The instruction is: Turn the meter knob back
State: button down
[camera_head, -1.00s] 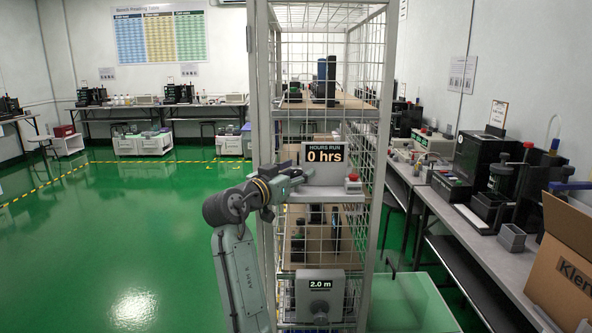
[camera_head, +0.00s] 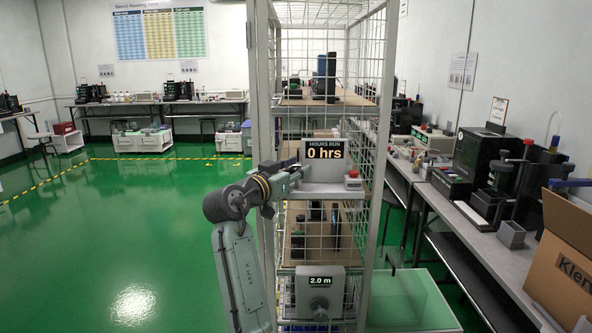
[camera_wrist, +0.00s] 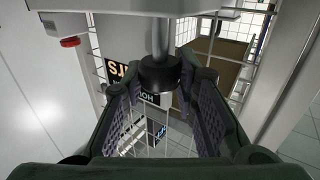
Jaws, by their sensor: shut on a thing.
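The grey meter (camera_head: 330,186) sits on the wire rack, with a dark display (camera_head: 325,148) reading "HOURS RUN 0 hrs". A red button (camera_head: 353,174) is at its right end. My gripper (camera_head: 293,178) is at the meter's left side in the head view. In the wrist view the meter appears upside down, and my gripper's fingers (camera_wrist: 168,85) are on either side of the black knob (camera_wrist: 160,73) on its metal shaft. The gripper is shut on the knob. The knob is hidden by my gripper in the head view.
A second grey box (camera_head: 338,287) reading "2.0 m", with its own round knob (camera_head: 319,303), is lower on the rack. The rack's upright post (camera_head: 262,90) and wire mesh stand close to my arm. The green floor (camera_head: 120,230) at left is open.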

jog(key=shift+d+n+t+y, duration=0.15)
jog(key=shift+n+t+y, duration=0.55)
jog(key=shift+n+y, duration=0.45)
jog(key=shift+n+t+y, duration=0.7)
jog(key=shift+n+y, duration=0.55)
jog(key=shift+y, duration=1)
jog(key=c, duration=1.2)
grip_release()
jog(key=shift+c, duration=0.2)
jog(key=s+a, duration=0.2)
jog(key=s, duration=1)
jog(key=shift+a, duration=0.15)
